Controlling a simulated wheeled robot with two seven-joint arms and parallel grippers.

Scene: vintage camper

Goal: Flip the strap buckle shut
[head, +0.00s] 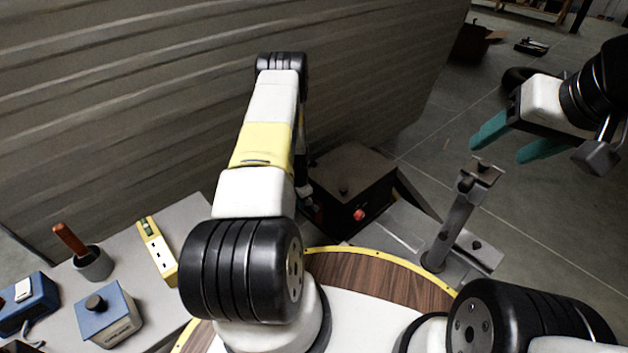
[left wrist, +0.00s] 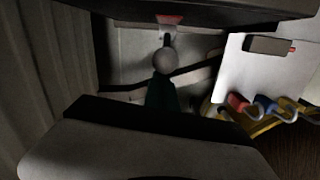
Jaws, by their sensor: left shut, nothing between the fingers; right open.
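My left arm reaches forward and its end is mostly hidden in the head view, beside a dark box (head: 350,178) with a red knob (head: 359,215). In the left wrist view my left gripper (left wrist: 162,84) is shut, with teal fingers and nothing between them. A grey round knob (left wrist: 166,60) shows right at the fingertips; I cannot tell whether they touch. A black strap-like band (left wrist: 198,69) runs behind it. I cannot clearly make out the strap buckle or its state. My right gripper (head: 504,143) is open and empty, raised at the upper right.
A metal post (head: 452,225) stands right of the box. The grey bench at left holds a yellow power strip (head: 158,252), a blue box (head: 108,314), a blue device (head: 27,301) and a grey cup (head: 93,265). A corrugated wall (head: 150,110) closes the left side.

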